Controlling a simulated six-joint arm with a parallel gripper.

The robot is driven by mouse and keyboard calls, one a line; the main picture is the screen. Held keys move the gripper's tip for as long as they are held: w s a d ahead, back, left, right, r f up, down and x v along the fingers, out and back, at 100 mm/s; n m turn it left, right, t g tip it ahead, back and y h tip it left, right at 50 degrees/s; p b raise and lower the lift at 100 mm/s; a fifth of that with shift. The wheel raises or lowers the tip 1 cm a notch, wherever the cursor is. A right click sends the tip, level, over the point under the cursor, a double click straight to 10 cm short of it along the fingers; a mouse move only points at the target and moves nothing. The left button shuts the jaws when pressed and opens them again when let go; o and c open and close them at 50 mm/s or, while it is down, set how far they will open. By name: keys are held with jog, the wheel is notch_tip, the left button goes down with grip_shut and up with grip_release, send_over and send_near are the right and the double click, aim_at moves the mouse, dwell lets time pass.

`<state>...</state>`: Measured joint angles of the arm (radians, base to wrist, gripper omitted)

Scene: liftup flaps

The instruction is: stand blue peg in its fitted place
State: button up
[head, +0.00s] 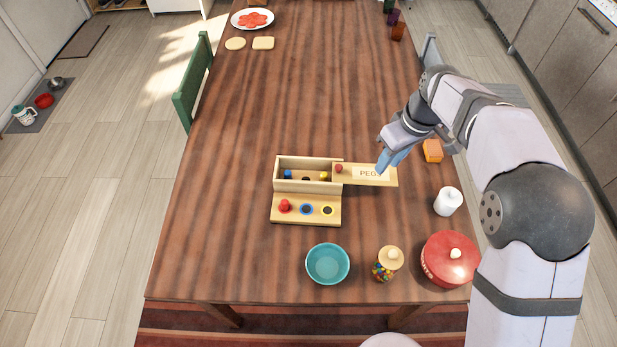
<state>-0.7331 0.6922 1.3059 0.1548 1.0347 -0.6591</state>
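A wooden box (310,187) stands mid-table. A blue peg (288,173) shows inside it at the left, and a yellow peg (323,176) lies near its right side. A wooden lid labelled PEGS (385,180), with a red knob (338,168), extends right from the box, leaving most of it uncovered. In front is a board (290,219) with a red peg (284,205) standing at its left, an empty blue-ringed place (306,209) in the middle and an empty yellow-ringed place (327,210) at right. My gripper (383,168) is at the lid's far right; its finger gap is not clear.
A teal bowl (328,264), a candy jar (387,264) and a red pot (450,260) stand near the front edge. A white object (447,201) and an orange block (432,151) are at right. The table left of the box is clear.

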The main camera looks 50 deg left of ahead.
aim_at(288, 172)
jog(key=s+a+n, duration=0.1)
jog(key=a, duration=0.2)
jog(key=s+a+f+n, duration=0.1)
jog(key=s+a, duration=0.1)
jog(key=a, duration=0.1)
jog(key=s+a+f+n, duration=0.1)
jog(key=a, duration=0.2)
jog(key=shift+s+a+f, duration=0.1)
jog(key=shift+s+a, duration=0.1)
jog(key=shift+a, duration=0.2)
jog(key=s+a+f+n+g+y+b, duration=0.15)
jog(key=s+a+n, duration=0.25)
jog(key=s+a, duration=0.45)
jog(key=shift+h, duration=0.25)
jog(key=shift+w+a+p+x, duration=0.1)
jog(key=shift+p+x, duration=0.75)
jog(key=shift+x, duration=1.15)
jog(key=shift+w+a+p+x, duration=0.15)
jog(key=shift+p+x, duration=0.65)
jog(key=shift+x, duration=1.15)
grip_shut()
